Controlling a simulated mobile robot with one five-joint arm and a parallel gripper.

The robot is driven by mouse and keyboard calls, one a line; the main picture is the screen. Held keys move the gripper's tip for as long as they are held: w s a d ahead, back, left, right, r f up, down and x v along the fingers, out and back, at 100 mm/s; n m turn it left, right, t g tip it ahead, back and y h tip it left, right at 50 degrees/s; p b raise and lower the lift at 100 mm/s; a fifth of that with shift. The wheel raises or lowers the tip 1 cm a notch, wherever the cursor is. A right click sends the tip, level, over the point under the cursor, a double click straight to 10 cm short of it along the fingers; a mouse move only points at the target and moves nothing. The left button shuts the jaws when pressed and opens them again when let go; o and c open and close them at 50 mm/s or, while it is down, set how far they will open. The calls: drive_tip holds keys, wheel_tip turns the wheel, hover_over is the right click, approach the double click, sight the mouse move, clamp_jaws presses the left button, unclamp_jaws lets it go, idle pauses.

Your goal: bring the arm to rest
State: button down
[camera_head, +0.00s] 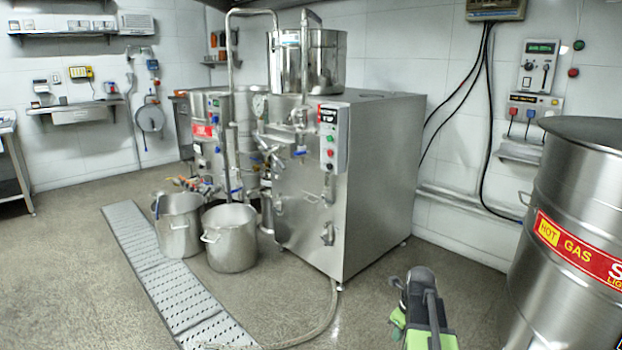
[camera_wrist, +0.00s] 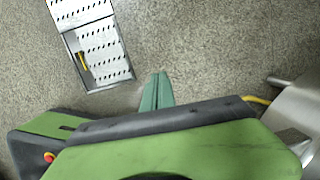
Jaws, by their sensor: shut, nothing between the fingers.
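My gripper (camera_wrist: 157,92) shows in the wrist view as two teal-green fingers lying together, with nothing between them. They point up in the picture, over bare grey floor. Green and dark grey parts of my own body fill the lower part of that view. In the head view, my arm shows at the bottom edge, right of centre, as dark grey and green parts over the floor. I cannot make out the fingertips there. The arm looks folded close to my body and apart from the machine.
A steel machine cabinet (camera_head: 372,190) stands ahead, with two steel pots (camera_head: 231,250) at its left. A large steel drum (camera_head: 560,230) stands close on the right. A floor drain grate (camera_head: 150,262) runs along the left, and a hose (camera_head: 318,325) crosses the floor. Open floor lies left.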

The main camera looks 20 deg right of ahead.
drive_tip(key=a+r+n+g+p, duration=0.1)
drive_tip(key=a+r+n+p, duration=0.1)
drive_tip(key=a+n, duration=1)
drive_tip(key=a+r+n+g+p, duration=0.15)
drive_tip(key=a+n, duration=0.55)
drive_tip(key=a, duration=1.1)
drive_tip(key=s+r+n+p, duration=0.2)
drive_tip(key=r+n+p, duration=0.4)
drive_tip(key=r+p, duration=1.3)
drive_tip(key=s+r+n+p, duration=0.1)
drive_tip(key=r+n+p, duration=0.5)
drive_tip(key=r+p, duration=1.3)
drive_tip(key=shift+s+d+r, duration=0.15)
drive_tip(key=shift+s+r, duration=0.05)
drive_tip(key=shift+s, duration=0.15)
